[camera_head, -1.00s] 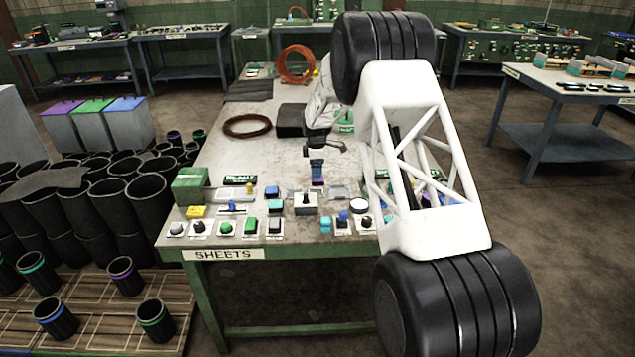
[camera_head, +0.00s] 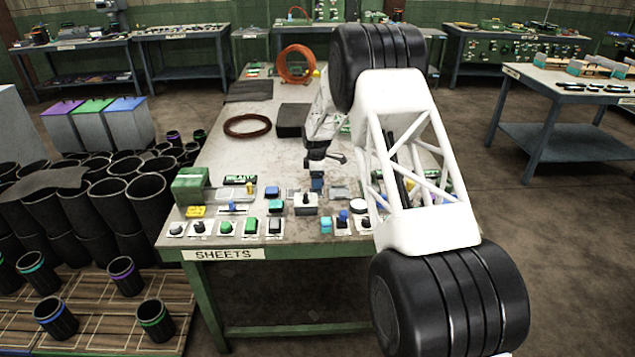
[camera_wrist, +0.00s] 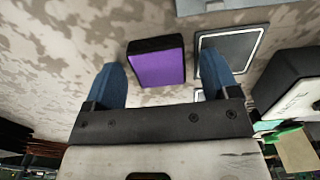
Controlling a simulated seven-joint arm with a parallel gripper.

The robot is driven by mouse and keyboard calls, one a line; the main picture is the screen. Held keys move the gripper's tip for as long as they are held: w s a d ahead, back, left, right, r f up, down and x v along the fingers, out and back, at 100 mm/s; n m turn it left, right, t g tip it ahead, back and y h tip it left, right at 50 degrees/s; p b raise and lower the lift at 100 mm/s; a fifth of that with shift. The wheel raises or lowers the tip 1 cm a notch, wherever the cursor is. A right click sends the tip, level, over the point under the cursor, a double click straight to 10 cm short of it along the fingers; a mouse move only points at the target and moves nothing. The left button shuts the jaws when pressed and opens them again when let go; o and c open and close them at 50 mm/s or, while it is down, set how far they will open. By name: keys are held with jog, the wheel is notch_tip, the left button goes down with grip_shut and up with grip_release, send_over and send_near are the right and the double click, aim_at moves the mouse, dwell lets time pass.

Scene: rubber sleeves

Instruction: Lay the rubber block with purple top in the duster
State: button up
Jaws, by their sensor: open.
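The rubber block with purple top (camera_wrist: 157,62) lies on the speckled tabletop in the wrist view, its dark side showing. My gripper (camera_wrist: 163,78) is open, with its blue fingertips apart to the left and right of the block in the picture. Nothing is held, and I cannot tell the height gap. In the head view my gripper (camera_head: 317,182) is small, over the middle of the table, and the block cannot be made out there. I cannot tell which thing is the duster.
Buttons and switches crowd the front of the table (camera_head: 222,148). A brown coil (camera_head: 247,125) lies farther back. Lidded bins (camera_head: 97,120) and black sleeves stand at left.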

jog(key=shift+c, duration=0.2)
jog(key=c, duration=1)
jog(key=shift+c, duration=0.2)
jog(key=shift+r, duration=0.15)
notch_tip(320, 180, up, 10)
